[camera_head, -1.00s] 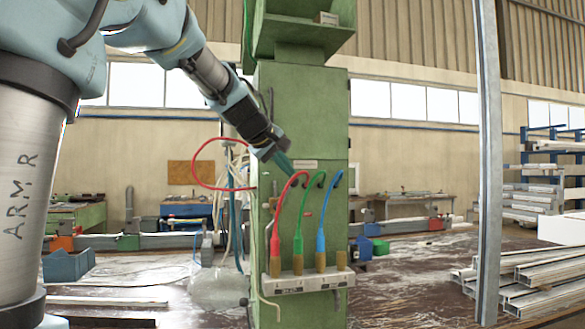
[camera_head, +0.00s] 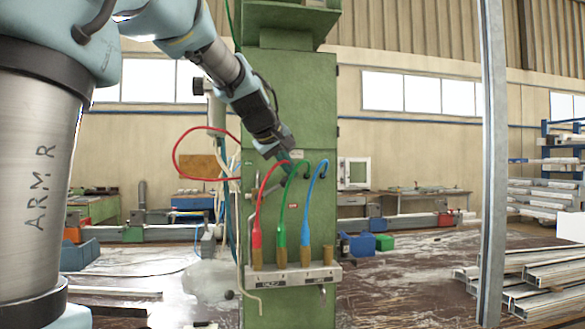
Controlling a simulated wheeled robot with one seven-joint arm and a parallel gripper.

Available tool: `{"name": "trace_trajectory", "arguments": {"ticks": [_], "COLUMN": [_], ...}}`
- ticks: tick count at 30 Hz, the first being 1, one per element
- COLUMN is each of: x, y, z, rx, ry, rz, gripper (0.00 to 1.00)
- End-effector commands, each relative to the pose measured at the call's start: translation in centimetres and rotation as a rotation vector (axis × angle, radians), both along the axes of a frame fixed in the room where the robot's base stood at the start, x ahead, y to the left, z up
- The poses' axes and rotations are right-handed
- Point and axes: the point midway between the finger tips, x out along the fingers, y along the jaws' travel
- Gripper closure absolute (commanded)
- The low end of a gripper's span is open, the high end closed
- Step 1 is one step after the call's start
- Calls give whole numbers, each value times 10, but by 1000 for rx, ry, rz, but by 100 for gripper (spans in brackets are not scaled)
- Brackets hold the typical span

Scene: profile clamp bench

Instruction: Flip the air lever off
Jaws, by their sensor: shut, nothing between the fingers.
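The green machine column (camera_head: 318,120) stands mid-view with red, green and blue hoses running down its face to a pale valve rail (camera_head: 290,277). I cannot clearly pick out the air lever. A small dark fitting (camera_head: 322,290) hangs under the rail, and a thin bent grey rod (camera_head: 234,225) runs along the column's left side; I cannot tell whether either is the lever. My gripper (camera_head: 285,157) is shut and empty, in front of the column's face just above the hose tops. It points down and right and hides part of the panel. Contact is unclear.
The red hose (camera_head: 262,205), green hose (camera_head: 283,205) and blue hose (camera_head: 309,205) arch out close below my gripper. A red cable (camera_head: 175,160) loops out left of the column. A grey post (camera_head: 492,170) stands to the right, with stacked metal profiles (camera_head: 530,285) beyond it.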

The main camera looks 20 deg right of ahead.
Motion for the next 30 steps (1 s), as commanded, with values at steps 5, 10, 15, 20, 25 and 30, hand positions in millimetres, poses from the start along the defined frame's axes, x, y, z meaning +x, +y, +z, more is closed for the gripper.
{"name": "trace_trajectory", "arguments": {"ticks": [5, 10, 15, 20, 25, 30], "x": [-1, -1, -1, -1, -1, -1], "y": [-3, -5, -5, -5, -5, -5], "z": [-14, -16, -15, -15, -15, -15], "rx": [-1, -1, -1, -1, -1, -1], "ry": [1, 0, 0, 0, 0, 0], "rz": [-1, 0, 0, 0, 0, 0], "gripper": [100, 100, 100, 100, 100, 100]}}
